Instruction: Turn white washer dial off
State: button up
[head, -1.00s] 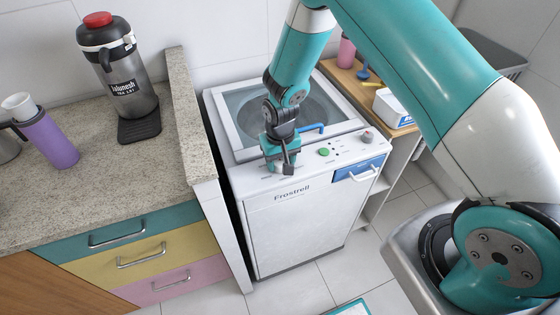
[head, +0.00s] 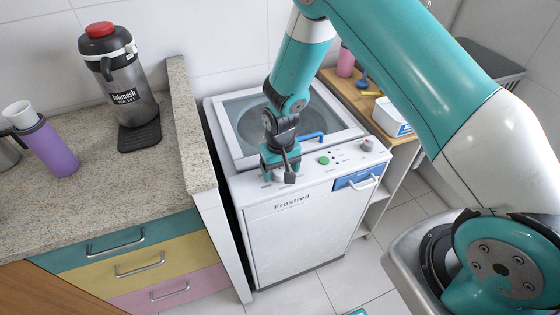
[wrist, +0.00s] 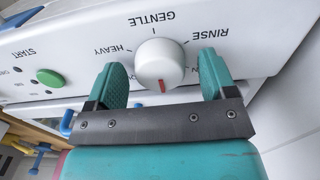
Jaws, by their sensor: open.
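The white washer (head: 310,225) stands beside the counter, its control panel along the top front edge. Its white dial (wrist: 159,64) fills the middle of the wrist view, with a red mark at the side nearest my gripper. The words HEAVY, GENTLE and RINSE appear upside down around it; the red mark points at none of these. My gripper (wrist: 162,82) is open, one finger on each side of the dial, with visible gaps. In the head view my gripper (head: 280,172) is at the panel's left end and mostly hides the dial.
A green start button (head: 323,160) and a grey knob (head: 367,145) lie further right on the panel. A blue-fronted drawer (head: 360,180) is below them. The stone counter edge (head: 187,120) rises close to the washer's left. A blue handle (head: 312,136) lies behind the panel.

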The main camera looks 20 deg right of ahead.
aim_at(280, 170)
notch_tip(280, 170, up, 17)
jog(key=b, duration=0.2)
jog(key=shift+r, duration=0.15)
dwell(0.3)
jog(key=s+a+r+n+y, duration=0.1)
jog(key=s+r, duration=0.3)
jog(key=s, duration=0.4)
jog(key=s+a+r+n+y, duration=0.1)
jog(key=s+a+r+n, duration=0.1)
jog(key=s, duration=0.6)
jog(key=s+a+r+n+y, duration=0.1)
jog(key=s+r+n+y, duration=0.1)
jog(key=s+r+n, duration=0.2)
jog(key=s+r, duration=0.3)
jog(key=s, duration=0.1)
jog(key=shift+s+a, duration=0.35)
jog(key=shift+s, duration=0.05)
